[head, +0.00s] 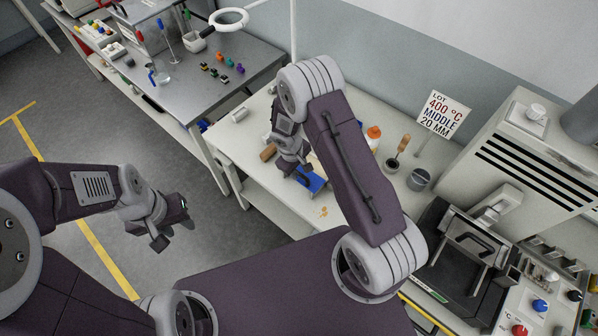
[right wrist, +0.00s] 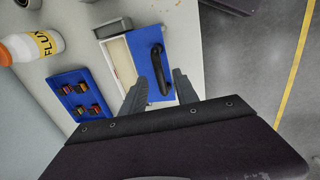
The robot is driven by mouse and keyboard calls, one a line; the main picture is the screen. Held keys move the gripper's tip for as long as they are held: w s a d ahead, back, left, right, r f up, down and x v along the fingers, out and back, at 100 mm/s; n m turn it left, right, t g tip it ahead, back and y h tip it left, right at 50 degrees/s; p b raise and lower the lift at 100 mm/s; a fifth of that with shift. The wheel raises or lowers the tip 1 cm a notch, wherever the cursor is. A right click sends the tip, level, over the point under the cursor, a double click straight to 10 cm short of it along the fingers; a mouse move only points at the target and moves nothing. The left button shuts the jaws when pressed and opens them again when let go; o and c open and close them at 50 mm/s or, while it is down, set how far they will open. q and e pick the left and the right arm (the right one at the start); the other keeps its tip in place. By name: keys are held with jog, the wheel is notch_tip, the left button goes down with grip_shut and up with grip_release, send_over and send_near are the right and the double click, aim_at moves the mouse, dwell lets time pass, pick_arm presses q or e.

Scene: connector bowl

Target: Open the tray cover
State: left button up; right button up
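The blue tray cover (right wrist: 176,42) with its black arched handle (right wrist: 157,70) lies on a pale tray (right wrist: 117,62). A strip of the tray shows uncovered along its left side in the right wrist view. In the head view the blue cover (head: 315,184) shows on the bench, partly hidden by my right gripper (head: 292,170). In the right wrist view my right gripper (right wrist: 158,95) is open and empty, its fingers apart on either side of the handle's near end. I cannot tell whether they touch it. My left gripper (head: 175,234) is open and empty over the floor.
A blue board (right wrist: 82,96) with several connectors and a flux bottle (right wrist: 32,48) lie left of the tray in the right wrist view. In the head view, a grey cup (head: 419,180), a sign (head: 443,114) and a furnace (head: 530,150) stand to the right.

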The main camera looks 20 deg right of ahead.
aim_at(298, 173)
jog(key=v, duration=0.6)
jog(key=shift+r, duration=0.15)
jog(key=shift+a, duration=0.15)
jog(key=shift+s, duration=0.1)
jog(key=s+d+r+m+y+b, duration=0.1)
jog(key=s+m+b, duration=0.5)
jog(key=s, duration=0.9)
jog(key=r+y+b, duration=0.1)
jog(key=b, duration=0.2)
jog(key=shift+d, duration=0.3)
